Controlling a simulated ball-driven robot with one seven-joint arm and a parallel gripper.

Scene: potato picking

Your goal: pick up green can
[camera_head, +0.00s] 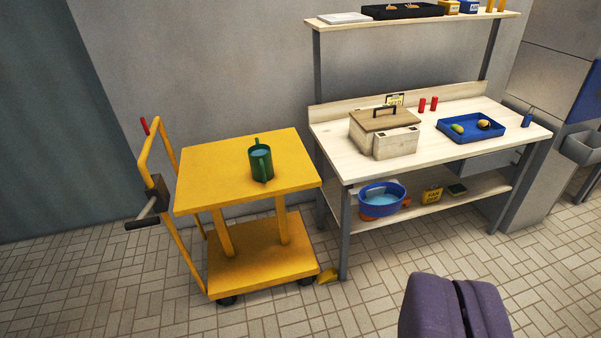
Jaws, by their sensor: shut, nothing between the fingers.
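A green can (261,163) stands upright on the yellow top of a wheeled cart (215,188), right of the middle of that top. It is open at the top, with a bluish surface inside and upright pieces at its rim. My gripper (462,285) shows at the lower right as two purple fingers, closed together with nothing between them. It is well apart from the can, in front of the workbench and over the tiled floor.
A workbench (345,170) stands right of the cart. It bears a wooden box (383,132), red cylinders (428,104) and a blue tray (485,137) holding small items. A blue basin (381,201) sits on its lower shelf.

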